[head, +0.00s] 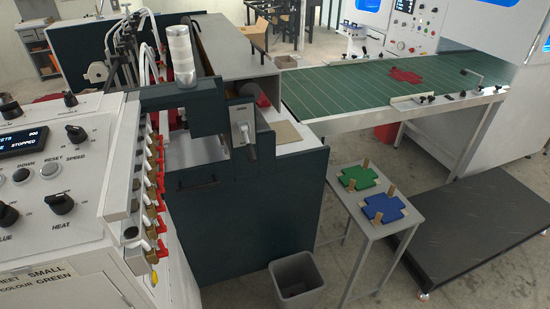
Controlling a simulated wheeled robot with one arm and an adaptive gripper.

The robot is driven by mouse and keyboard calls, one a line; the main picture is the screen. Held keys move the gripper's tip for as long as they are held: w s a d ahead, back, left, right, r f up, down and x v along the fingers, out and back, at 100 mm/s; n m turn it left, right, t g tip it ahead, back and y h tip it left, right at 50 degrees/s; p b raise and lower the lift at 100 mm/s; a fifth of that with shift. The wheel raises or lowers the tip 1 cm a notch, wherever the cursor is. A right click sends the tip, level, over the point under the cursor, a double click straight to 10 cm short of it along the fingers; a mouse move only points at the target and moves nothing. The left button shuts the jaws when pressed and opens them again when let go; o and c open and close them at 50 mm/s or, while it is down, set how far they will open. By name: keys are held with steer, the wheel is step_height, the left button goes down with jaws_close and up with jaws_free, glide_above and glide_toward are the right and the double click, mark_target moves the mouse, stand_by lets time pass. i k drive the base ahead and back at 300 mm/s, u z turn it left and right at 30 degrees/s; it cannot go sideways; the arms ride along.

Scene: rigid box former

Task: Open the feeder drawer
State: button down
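The dark teal machine (262,215) stands in the middle of the head view. A dark bar-like handle (197,180) shows on its front, below a pale flat surface. This may be the feeder drawer's handle; the panel around it looks flush, and no drawer visibly sticks out. I cannot make out the drawer's edges. My gripper is not in view, so its place relative to the handle cannot be told.
A control cabinet (60,200) with knobs and red-handled valves (155,185) stands close at left. A grey bin (297,278) and a small table (345,195) with green (358,177) and blue (383,208) blanks stand right. A green conveyor (345,95) lies behind.

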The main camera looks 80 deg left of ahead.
mark_target(193, 153)
steer(key=u, duration=3.4)
steer(key=i, duration=0.5)
steer(key=u, duration=0.5)
steer(key=k, duration=0.6)
steer(key=u, duration=0.75)
steer(key=i, duration=0.3)
